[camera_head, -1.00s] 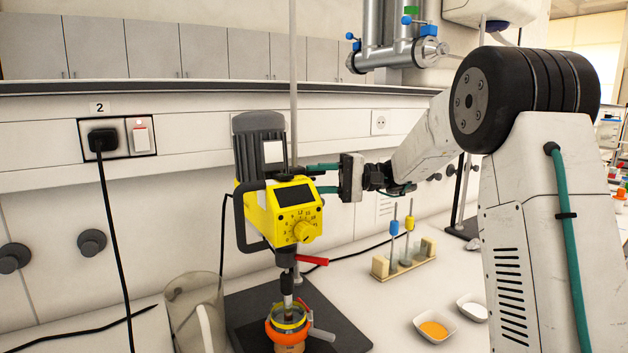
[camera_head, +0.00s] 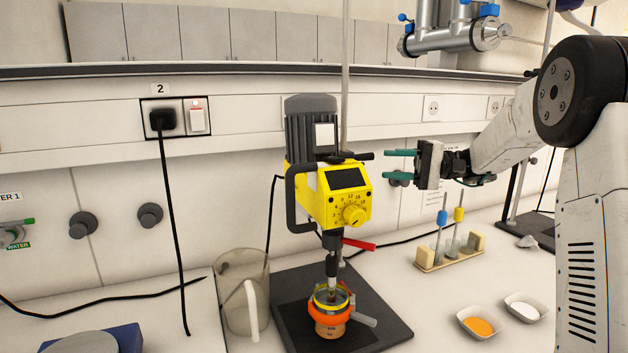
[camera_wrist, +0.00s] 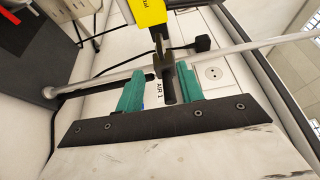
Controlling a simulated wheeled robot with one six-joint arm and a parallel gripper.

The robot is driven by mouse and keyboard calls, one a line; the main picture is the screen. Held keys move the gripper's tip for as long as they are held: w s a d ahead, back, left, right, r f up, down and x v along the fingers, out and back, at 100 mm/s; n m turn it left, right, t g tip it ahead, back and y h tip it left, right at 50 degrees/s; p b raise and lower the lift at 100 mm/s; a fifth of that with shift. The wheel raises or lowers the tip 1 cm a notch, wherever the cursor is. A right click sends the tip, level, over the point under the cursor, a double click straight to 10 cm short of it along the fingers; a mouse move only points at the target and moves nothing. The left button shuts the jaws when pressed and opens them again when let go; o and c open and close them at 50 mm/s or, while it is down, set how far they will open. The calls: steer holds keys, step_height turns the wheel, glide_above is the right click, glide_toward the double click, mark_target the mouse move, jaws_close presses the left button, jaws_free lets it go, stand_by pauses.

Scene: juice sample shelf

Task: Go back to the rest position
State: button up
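My gripper (camera_head: 400,167) is open and empty, its two green fingers apart and pointing left in the head view. It is in the air to the right of the yellow stirrer (camera_head: 343,193), clear of it. In the wrist view the green fingers of my gripper (camera_wrist: 160,88) are spread, with a dark handle and a metal rod visible beyond them. The stirrer's yellow body also shows at the top of the wrist view (camera_wrist: 150,12). Its shaft goes down into a cup with an orange clamp (camera_head: 331,313) on the black base plate (camera_head: 385,325).
A clear pitcher (camera_head: 238,295) stands left of the stirrer. A small rack (camera_head: 450,254) with blue and yellow pieces stands to the right. Dishes of orange powder (camera_head: 480,325) and white powder (camera_head: 525,308) are at the front right. Pipes with blue valves (camera_head: 450,38) hang above.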

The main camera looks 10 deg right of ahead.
steer(key=s+a+f+m+g+h, duration=0.35)
steer(key=s+f+h, duration=0.25)
steer(key=s+f, duration=0.45)
steer(key=s+a+f+n+h, duration=0.1)
steer(key=s+n+h, duration=0.2)
steer(key=s, duration=1.1)
steer(key=s+a+n+t+h, duration=0.1)
steer(key=s+a+n+h, duration=0.1)
steer(key=s+h, duration=0.6)
steer(key=shift+s+a+f+n+h, duration=0.2)
steer(key=shift+s+f+n+h, duration=0.25)
steer(key=shift+s, duration=3.1)
